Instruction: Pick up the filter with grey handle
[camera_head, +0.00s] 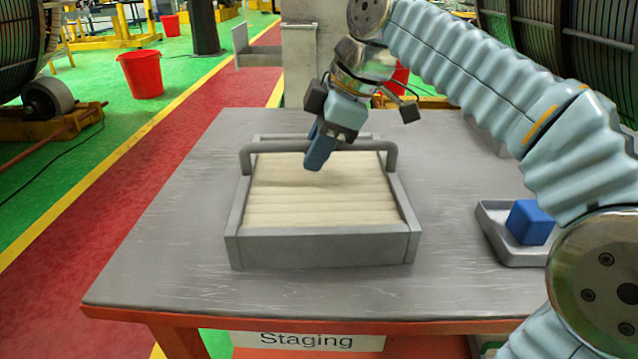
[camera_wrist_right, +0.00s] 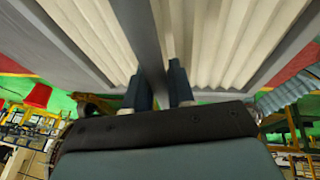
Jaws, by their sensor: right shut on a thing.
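The filter (camera_head: 320,190) is a grey rectangular frame with cream pleated material inside, and it also shows in the right wrist view (camera_wrist_right: 225,45). It is on or just above the table; I cannot tell which. Its grey handle (camera_head: 270,147) spans the far part of the frame, and in the right wrist view it is a grey bar (camera_wrist_right: 145,40). My right gripper (camera_head: 315,160) is shut on the handle from above, with one finger on each side of the bar in the right wrist view (camera_wrist_right: 160,85). My left gripper is not in view.
The grey-topped table (camera_head: 160,250) has free room left and right of the filter. A small grey tray (camera_head: 495,238) with a blue cube (camera_head: 530,222) stands at the right. A grey post (camera_head: 305,60) rises behind the table. A red bucket (camera_head: 141,74) stands on the floor.

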